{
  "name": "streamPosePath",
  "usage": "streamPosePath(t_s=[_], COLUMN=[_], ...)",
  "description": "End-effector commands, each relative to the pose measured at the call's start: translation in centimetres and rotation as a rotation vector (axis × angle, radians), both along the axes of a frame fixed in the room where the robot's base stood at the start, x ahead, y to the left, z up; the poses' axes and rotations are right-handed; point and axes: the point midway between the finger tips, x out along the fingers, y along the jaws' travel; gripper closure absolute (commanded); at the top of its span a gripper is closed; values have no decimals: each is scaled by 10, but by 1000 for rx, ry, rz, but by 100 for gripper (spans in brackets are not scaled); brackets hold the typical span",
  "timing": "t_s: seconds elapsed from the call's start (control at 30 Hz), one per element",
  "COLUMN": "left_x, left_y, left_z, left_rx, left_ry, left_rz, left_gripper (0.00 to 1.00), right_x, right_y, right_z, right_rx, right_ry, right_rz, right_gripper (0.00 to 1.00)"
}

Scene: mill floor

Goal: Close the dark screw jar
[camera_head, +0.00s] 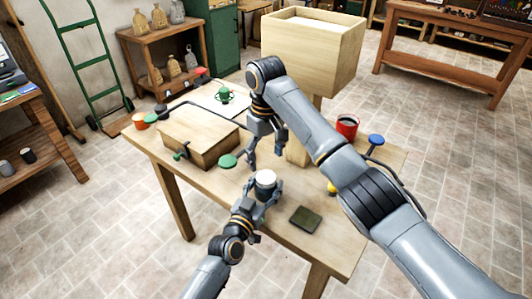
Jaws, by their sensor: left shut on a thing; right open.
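A small round jar (265,179) with a white top face stands near the table's front edge. Its body is mostly hidden by my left gripper (263,190), which is shut on it from the front. I cannot tell whether the white face is a lid or the jar's contents. My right gripper (263,156) hangs fingers down, open and empty, just behind and above the jar. A flat green disc (228,161) shows to the left of the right gripper. I cannot tell whether it is a lid.
The wooden table (273,232) also bears a wooden box (200,138), a dark green square (305,218), a red cup (347,126) and a green cup (224,95) on white. A large wooden hopper (335,51) rises behind my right arm. A blue-topped knob (376,140) stands at the right.

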Motion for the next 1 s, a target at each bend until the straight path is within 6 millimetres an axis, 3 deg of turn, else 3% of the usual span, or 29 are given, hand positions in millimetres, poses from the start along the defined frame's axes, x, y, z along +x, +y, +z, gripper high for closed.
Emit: streamPosePath(t_s=[0.23, 0.63, 0.77, 1.0], left_x=[0, 0, 0, 0], left_y=[0, 0, 0, 0], left_z=[0, 0, 0, 0], left_rx=[0, 0, 0, 0], left_ry=[0, 0, 0, 0], left_rz=[0, 0, 0, 0], left_gripper=[100, 100, 100, 100], right_x=[0, -1, -1, -1], right_y=[-1, -1, -2, -2], right_z=[15, 13, 2, -35], right_rx=[-4, -3, -4, -4], right_ry=[1, 5, 8, 7], right_rz=[243, 263, 262, 260], right_gripper=[30, 30, 30, 30])
